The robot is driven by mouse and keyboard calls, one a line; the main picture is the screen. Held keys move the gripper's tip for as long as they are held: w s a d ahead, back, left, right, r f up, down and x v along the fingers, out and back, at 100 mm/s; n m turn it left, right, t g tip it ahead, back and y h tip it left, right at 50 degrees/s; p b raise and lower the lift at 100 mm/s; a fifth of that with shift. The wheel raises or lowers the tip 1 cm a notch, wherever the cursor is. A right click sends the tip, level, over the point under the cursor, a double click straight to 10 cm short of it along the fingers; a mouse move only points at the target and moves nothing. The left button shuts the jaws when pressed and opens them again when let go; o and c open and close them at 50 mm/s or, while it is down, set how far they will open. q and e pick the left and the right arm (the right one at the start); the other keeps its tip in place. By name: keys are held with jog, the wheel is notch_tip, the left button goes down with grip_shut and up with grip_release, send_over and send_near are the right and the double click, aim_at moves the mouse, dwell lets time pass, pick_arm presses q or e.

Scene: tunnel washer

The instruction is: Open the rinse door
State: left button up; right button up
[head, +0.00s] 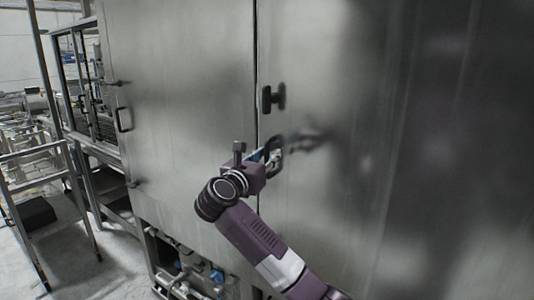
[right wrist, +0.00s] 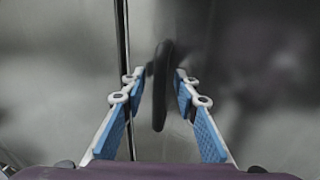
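A large brushed-steel door panel (head: 340,80) fills the right of the head view; no label shows to confirm that it is the rinse door. Its dark upright handle (head: 276,146) is near the seam, partly hidden by my right gripper (head: 263,154). In the right wrist view the dark handle (right wrist: 161,90) stands between the blue-padded fingers of the right gripper (right wrist: 158,78). The fingers are spread, with visible gaps on both sides of the handle. The door looks shut against the seam. My left gripper is not in view.
A dark latch (head: 271,99) sits above the handle by the seam. Another steel panel (head: 185,90) at left has its own handle (head: 123,119). Pipes and valves (head: 190,275) show below. A metal frame stand (head: 45,185) is at far left, with bare floor beside it.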

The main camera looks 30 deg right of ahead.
grip_shut()
dwell(0.4)
